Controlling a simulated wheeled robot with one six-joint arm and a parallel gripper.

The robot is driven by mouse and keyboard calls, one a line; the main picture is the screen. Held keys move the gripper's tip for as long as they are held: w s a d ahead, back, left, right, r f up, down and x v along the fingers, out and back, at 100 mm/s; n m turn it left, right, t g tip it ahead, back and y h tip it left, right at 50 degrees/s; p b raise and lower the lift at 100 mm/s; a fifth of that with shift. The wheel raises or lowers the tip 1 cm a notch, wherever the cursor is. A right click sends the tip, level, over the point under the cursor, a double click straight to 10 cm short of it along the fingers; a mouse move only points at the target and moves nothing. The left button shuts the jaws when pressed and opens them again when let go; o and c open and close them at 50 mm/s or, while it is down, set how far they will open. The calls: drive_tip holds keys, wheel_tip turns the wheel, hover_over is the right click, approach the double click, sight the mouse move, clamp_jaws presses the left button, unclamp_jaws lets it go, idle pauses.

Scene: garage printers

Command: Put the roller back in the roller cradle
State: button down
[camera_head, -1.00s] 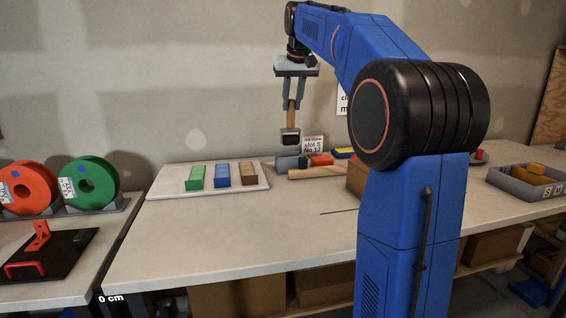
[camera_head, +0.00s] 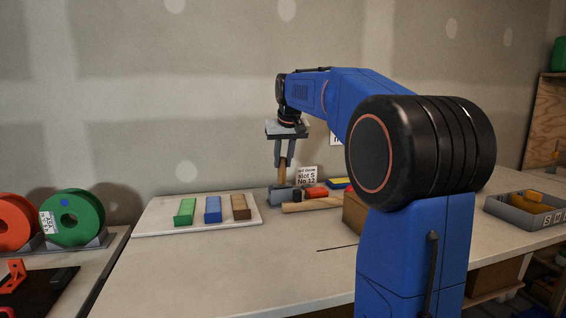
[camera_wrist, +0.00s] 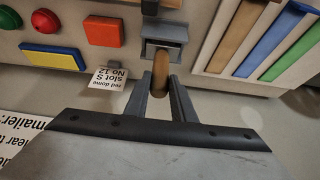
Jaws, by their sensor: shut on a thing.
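My gripper (camera_head: 284,163) is shut on the wooden handle of the roller (camera_head: 282,174). The handle points down, nearly upright. The roller's dark head is low, at the grey roller cradle (camera_head: 284,197) on the table; the two overlap in the head view. In the wrist view, the roller's handle (camera_wrist: 161,66) is between the fingers of my gripper (camera_wrist: 160,82). Its head meets the grey block of the cradle (camera_wrist: 168,31). I cannot tell whether the head rests fully in the cradle.
A wooden rod (camera_head: 312,205) lies close to the cradle. Red, orange and yellow-blue pieces and a label card (camera_head: 306,177) are beside it. A white board (camera_head: 160,227) with green, blue and brown blocks is on the left. The table front (camera_head: 230,270) is clear.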

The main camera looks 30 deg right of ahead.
drive_tip(key=shift+f, duration=0.55)
drive_tip(key=shift+s+f, duration=0.1)
drive_tip(key=shift+f, duration=0.35)
drive_tip(key=c, duration=1.5)
unclamp_jaws()
drive_tip(key=shift+f, duration=0.1)
drive_tip(key=shift+r, duration=0.4)
drive_tip(key=v, duration=1.2)
drive_tip(key=shift+r, duration=0.4)
